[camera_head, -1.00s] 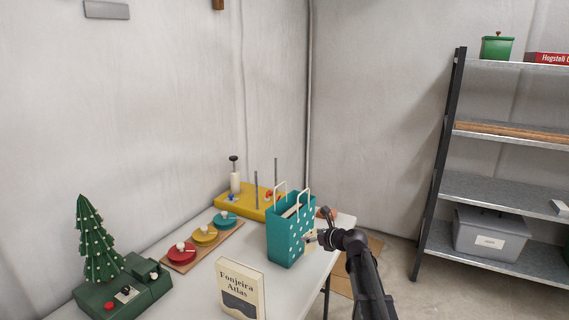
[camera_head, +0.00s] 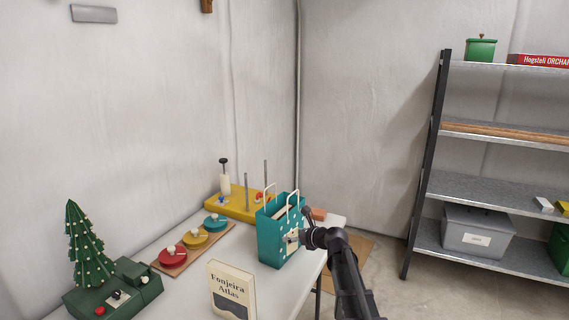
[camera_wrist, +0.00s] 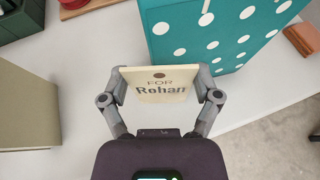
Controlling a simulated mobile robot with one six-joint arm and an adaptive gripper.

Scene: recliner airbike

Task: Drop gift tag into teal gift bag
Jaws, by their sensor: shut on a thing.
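The gift tag (camera_wrist: 160,86) is a cream card with a hole, reading "FOR Rohan", in the wrist view. My gripper (camera_wrist: 160,84) is shut on it, a finger at each side edge. The teal gift bag (camera_head: 272,241) with white dots and cream handles stands upright on the table. In the wrist view, the bag (camera_wrist: 218,32) is just beyond the tag, and the tag is outside it. In the head view my gripper (camera_head: 298,238) is in front of the bag's right side, and the tag (camera_head: 291,239) shows small there. I cannot tell whether tag and bag touch.
A book (camera_head: 231,290) stands at the table's front. A green tree on a box (camera_head: 113,297), a board with coloured discs (camera_head: 172,257) and a yellow base with rods (camera_head: 237,206) are left and behind. An orange-brown block (camera_head: 319,214) lies right of the bag. Shelves (camera_head: 490,187) stand right.

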